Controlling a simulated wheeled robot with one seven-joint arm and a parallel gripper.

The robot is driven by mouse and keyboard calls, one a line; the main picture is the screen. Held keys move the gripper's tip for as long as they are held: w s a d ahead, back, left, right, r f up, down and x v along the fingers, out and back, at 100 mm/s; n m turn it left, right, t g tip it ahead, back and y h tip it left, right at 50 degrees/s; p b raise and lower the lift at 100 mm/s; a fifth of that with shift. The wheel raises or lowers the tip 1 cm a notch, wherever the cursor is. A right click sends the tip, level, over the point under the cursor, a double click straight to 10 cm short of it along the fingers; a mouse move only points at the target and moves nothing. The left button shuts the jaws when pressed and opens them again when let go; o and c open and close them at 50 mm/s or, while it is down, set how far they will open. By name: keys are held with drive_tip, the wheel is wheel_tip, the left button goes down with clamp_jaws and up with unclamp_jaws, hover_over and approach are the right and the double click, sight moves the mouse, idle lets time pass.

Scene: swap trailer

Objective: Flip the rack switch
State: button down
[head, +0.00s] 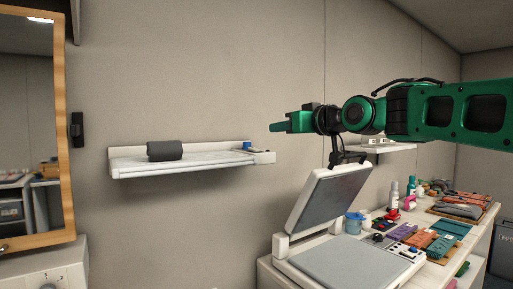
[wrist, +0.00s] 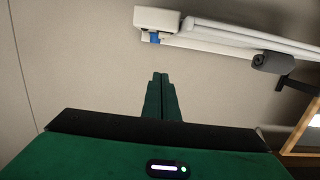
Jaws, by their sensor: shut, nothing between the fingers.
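The rack is a white wall shelf (head: 200,166) left of centre in the head view. It also shows along the top right of the wrist view (wrist: 230,36). A small blue rocker switch (head: 248,146) sits on the block at its right end. In the wrist view the switch (wrist: 154,38) shows as a blue patch on the white end block. My gripper (head: 273,127) is shut and empty, in the air to the right of and slightly above the switch in the head view. In the wrist view its fingertips (wrist: 160,75) are together, below the switch and apart from it.
A dark rolled towel (head: 165,151) lies on the rack. Below my arm, a white press with a raised lid (head: 330,196) stands on a counter crowded with bottles and coloured items. A wood-framed mirror (head: 65,150) is at left. The wall around the rack is mostly bare.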

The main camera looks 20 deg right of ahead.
hover_over(258, 149)
drive_tip(key=shift+s+f, duration=0.45)
drive_tip(key=shift+f, duration=0.15)
wheel_tip(258, 149, down, 3)
drive_tip(key=shift+w+a+f, duration=0.1)
drive_tip(key=shift+w, duration=0.05)
drive_tip(key=shift+f, duration=0.35)
